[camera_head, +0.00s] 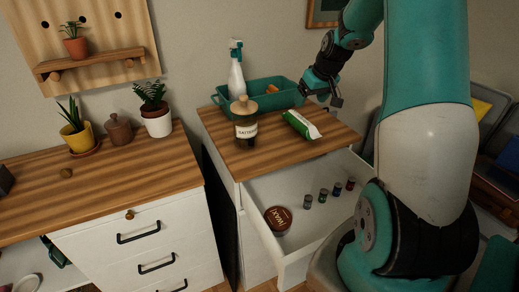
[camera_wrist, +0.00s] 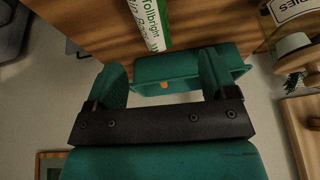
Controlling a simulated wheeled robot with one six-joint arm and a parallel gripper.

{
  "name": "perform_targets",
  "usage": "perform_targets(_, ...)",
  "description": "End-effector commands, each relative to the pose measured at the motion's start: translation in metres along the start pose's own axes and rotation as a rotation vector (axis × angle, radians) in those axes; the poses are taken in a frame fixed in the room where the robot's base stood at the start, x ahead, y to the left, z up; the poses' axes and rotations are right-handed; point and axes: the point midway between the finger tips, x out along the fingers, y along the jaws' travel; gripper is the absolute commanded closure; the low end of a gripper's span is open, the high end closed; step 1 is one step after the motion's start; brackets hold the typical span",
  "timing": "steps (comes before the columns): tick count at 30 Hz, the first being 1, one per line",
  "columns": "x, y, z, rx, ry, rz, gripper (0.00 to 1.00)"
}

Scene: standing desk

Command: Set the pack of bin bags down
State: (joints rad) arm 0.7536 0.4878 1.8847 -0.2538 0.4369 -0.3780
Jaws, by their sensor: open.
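The pack of bin bags (camera_head: 301,125), a green and white packet, lies on the wooden top of the drawer unit (camera_head: 262,160), in front of the green caddy (camera_head: 284,95). It also shows in the wrist view (camera_wrist: 151,22), at the top edge and partly cut off. My gripper (camera_head: 322,97) is open and empty, above and behind the pack near the caddy's right end. In the wrist view its two spread fingers (camera_wrist: 164,72) point toward the pack, with clear space between them and it.
A labelled jar with a wooden lid (camera_head: 246,128) stands left of the pack. A spray bottle (camera_head: 236,75) is in the caddy. Below, an open drawer (camera_head: 265,190) holds a round tin (camera_head: 278,219) and several small bottles. The top's front right is clear.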

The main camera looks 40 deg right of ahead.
Motion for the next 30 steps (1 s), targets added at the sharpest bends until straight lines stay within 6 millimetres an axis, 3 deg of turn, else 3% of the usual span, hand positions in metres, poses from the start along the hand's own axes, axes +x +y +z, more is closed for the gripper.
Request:
perform_targets(2, -0.010, -0.038, -0.004, -0.048, -0.005, -0.036, 0.22)
perform_targets(4, -0.024, -0.091, -0.004, -0.110, -0.017, -0.087, 0.22)
perform_targets(7, -0.054, -0.186, 0.018, -0.230, -0.054, -0.183, 0.22)
perform_targets(9, -0.080, -0.250, 0.050, -0.326, -0.090, -0.254, 0.22)
perform_targets(12, -0.117, -0.321, 0.112, -0.464, -0.154, -0.344, 0.22)
perform_targets(14, -0.138, -0.349, 0.153, -0.544, -0.193, -0.389, 0.22)
perform_targets(18, -0.170, -0.377, 0.229, -0.682, -0.265, -0.454, 0.22)
perform_targets(21, -0.181, -0.381, 0.259, -0.735, -0.295, -0.476, 0.22)
perform_targets(24, -0.185, -0.381, 0.270, -0.754, -0.308, -0.482, 0.22)
perform_targets(30, -0.185, -0.381, 0.270, -0.754, -0.309, -0.483, 0.22)
